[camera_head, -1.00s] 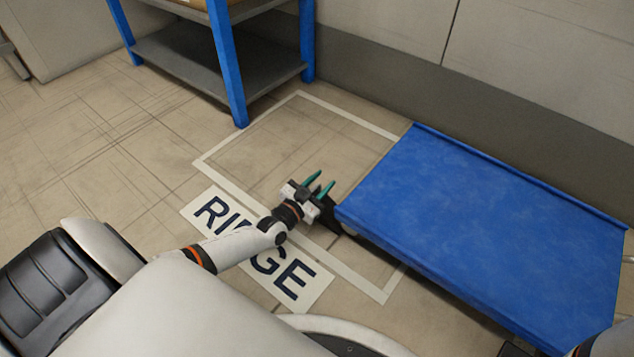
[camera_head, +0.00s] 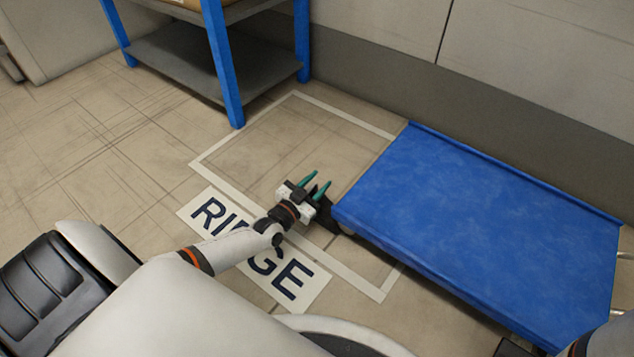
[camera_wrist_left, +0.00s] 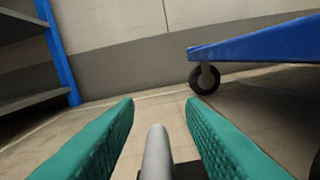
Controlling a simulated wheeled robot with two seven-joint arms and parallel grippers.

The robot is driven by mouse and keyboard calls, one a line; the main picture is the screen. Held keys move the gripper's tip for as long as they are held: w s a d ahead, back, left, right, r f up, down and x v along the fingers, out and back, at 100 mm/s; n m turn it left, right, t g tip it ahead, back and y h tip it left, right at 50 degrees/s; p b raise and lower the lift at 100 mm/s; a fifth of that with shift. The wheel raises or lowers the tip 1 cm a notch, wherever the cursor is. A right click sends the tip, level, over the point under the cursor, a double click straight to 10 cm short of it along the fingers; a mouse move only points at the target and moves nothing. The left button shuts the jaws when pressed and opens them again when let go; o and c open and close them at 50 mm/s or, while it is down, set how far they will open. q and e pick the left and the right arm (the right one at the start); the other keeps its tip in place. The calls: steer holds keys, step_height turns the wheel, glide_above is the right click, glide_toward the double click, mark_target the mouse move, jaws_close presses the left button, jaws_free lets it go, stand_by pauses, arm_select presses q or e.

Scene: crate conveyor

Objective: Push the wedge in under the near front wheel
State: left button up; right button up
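My left gripper (camera_head: 318,184) is low over the floor, just left of the near front corner of the blue cart (camera_head: 480,235). Its teal fingers are apart. In the left wrist view a grey rod stands in the gap between the fingers (camera_wrist_left: 160,118), with a dark block (camera_wrist_left: 187,171) behind its base. A dark shape, likely the wedge (camera_head: 322,216), shows beside the gripper and is partly hidden by it. The near front wheel is mostly hidden under the cart's corner. Another front caster (camera_wrist_left: 204,80) shows farther off. My right gripper is not clearly visible.
A white taped outline (camera_head: 225,147) surrounds bare floor left of the cart. A floor label (camera_head: 310,288) lies beneath my left arm. A blue-legged shelf (camera_head: 222,65) stands at the back left. The wall runs behind the cart.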

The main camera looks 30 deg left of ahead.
arm_select(q)
steer(key=s+p, duration=0.2)
steer(key=s, duration=0.1)
steer(key=s+p, duration=0.2)
steer(key=s, duration=0.2)
steer(key=s+a+p, duration=0.1)
steer(key=s+p, duration=0.1)
steer(key=s, duration=0.1)
steer(key=shift+s+r+p, duration=0.15)
steer(key=shift+s+p, duration=0.05)
steer(key=shift+p, duration=0.2)
steer(key=shift+s, duration=0.7)
